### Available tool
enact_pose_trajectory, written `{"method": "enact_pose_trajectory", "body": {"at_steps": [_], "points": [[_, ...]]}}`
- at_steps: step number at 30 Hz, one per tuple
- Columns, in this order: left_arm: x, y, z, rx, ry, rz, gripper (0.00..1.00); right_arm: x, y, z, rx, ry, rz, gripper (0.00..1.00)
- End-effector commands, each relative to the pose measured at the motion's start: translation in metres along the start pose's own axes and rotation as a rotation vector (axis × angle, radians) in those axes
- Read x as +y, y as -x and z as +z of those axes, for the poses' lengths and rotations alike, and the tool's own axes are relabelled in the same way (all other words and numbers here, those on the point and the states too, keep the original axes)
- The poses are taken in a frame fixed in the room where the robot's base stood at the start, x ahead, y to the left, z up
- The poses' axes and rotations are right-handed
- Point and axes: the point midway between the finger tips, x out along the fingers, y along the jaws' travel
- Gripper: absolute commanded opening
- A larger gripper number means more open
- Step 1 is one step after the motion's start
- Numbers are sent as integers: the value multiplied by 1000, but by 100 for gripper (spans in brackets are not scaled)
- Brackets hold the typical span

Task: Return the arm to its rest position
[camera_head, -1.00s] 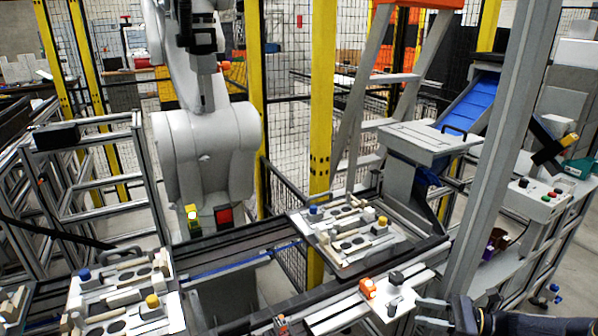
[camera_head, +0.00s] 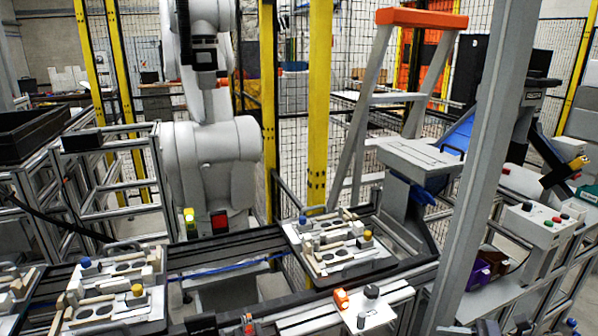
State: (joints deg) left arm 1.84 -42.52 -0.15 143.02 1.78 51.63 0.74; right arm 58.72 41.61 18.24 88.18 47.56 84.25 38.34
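Only a small part of my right gripper (camera_head: 462,329) shows at the bottom edge, right of centre, in the head view. Most of it is cut off by the frame, so I cannot tell whether it is open or shut. My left gripper is not in view. Two pallet fixtures with pale blocks and blue and yellow knobs sit on the conveyor: one fixture (camera_head: 352,262) right of centre and one fixture (camera_head: 100,322) at the lower left.
A small panel with an orange switch (camera_head: 341,299) and a black knob (camera_head: 372,291) is at the front rail. A grey post (camera_head: 480,180) rises at the right. A button box (camera_head: 540,224) stands beyond it. A white robot arm (camera_head: 212,155) and yellow fence posts (camera_head: 319,110) stand behind the conveyor.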

Motion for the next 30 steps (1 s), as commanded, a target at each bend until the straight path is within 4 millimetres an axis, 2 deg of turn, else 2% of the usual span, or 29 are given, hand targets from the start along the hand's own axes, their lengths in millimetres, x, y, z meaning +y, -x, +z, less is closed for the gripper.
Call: {"method": "enact_pose_trajectory", "body": {"at_steps": [5, 11, 14, 18, 21, 27, 30], "points": [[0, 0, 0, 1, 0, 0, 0, 16, -19, 24, 108, 107, 89, 39], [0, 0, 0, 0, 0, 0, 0, 47, -42, 55, 264, 290, 219, 39], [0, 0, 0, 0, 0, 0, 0, 70, -53, 74, 365, 429, 303, 39], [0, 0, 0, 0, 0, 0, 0, 118, -63, 102, 536, 714, 445, 39], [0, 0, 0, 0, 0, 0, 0, 153, -63, 115, 648, 942, 534, 39], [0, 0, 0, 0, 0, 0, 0, 210, -53, 124, 813, 1397, 657, 39], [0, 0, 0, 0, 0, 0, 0, 228, -49, 122, 861, 1575, 689, 39]]}}
